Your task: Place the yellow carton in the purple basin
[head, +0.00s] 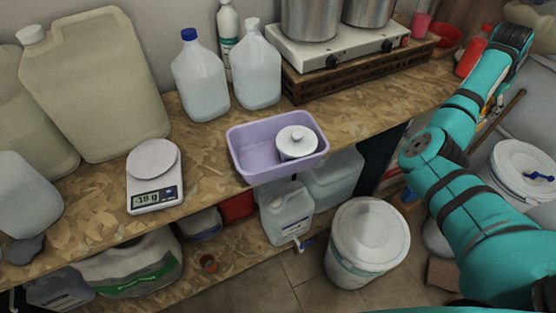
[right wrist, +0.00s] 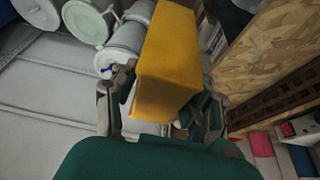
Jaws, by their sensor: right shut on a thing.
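The purple basin (head: 254,157) sits on the wooden worktop at its front edge in the head view. A white lidded pot (head: 297,141) stands in its right part, and the left part is empty. The yellow carton (right wrist: 167,62) is large in the right wrist view. My right gripper (right wrist: 160,108) is shut on its near end, one finger on each side. In the head view my right arm reaches to the upper right, far from the basin. The carton is not recognisable there. My left gripper is not in view.
A scale (head: 154,189) reading about 18 g stands left of the basin. White jugs (head: 257,72) and a stove (head: 338,48) with steel pots are behind it. A white bucket (head: 367,241) stands on the floor. A wooden board (right wrist: 265,55) is right of the carton.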

